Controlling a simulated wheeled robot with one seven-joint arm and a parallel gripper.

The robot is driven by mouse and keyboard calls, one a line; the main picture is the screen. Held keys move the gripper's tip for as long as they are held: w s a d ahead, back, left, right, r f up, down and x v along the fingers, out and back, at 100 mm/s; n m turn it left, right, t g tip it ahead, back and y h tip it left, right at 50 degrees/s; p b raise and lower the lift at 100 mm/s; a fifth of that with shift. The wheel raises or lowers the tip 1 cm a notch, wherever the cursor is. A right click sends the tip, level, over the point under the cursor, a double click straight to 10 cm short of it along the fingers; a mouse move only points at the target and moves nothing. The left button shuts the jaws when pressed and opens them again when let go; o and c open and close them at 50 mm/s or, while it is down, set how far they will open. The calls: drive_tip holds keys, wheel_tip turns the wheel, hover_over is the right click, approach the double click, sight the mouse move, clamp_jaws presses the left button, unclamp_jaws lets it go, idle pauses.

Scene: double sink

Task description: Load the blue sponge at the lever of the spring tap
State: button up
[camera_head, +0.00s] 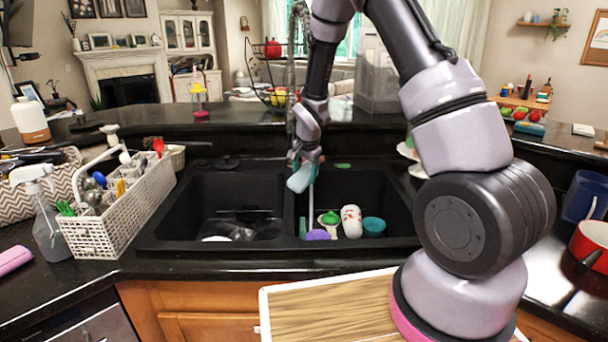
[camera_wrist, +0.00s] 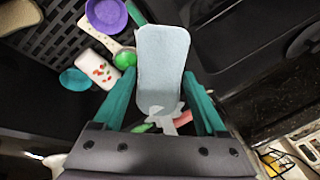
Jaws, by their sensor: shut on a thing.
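The light blue sponge (camera_head: 299,180) hangs tilted below my gripper (camera_head: 306,160), above the divider and the right sink basin. In the wrist view the sponge (camera_wrist: 162,62) lies lengthwise between the teal fingers of my gripper (camera_wrist: 163,98), which is shut on it. A thin pale rod (camera_head: 312,190) shows just right of the sponge.
The right basin holds a purple bowl (camera_head: 317,235), a green-topped utensil (camera_head: 330,218), a white cup with red marks (camera_head: 351,220) and a teal bowl (camera_head: 374,226). The left basin (camera_head: 215,200) has glassware. A white caddy (camera_head: 120,210) stands left of the sink.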

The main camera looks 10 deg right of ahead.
sight(304, 180)
drive_tip(key=shift+s+a, duration=0.2)
drive_tip(key=shift+s, duration=0.85)
drive_tip(key=shift+s+a, duration=0.2)
drive_tip(key=shift+s, duration=0.9)
drive_tip(key=shift+s+a, duration=0.2)
drive_tip(key=shift+s, duration=0.85)
drive_tip(key=shift+r, duration=0.1)
drive_tip(key=s+a+r, duration=0.1)
drive_tip(key=s+r, duration=0.3)
drive_tip(key=s, duration=0.1)
drive_tip(key=shift+w+f, duration=0.1)
drive_tip(key=shift+f, duration=0.05)
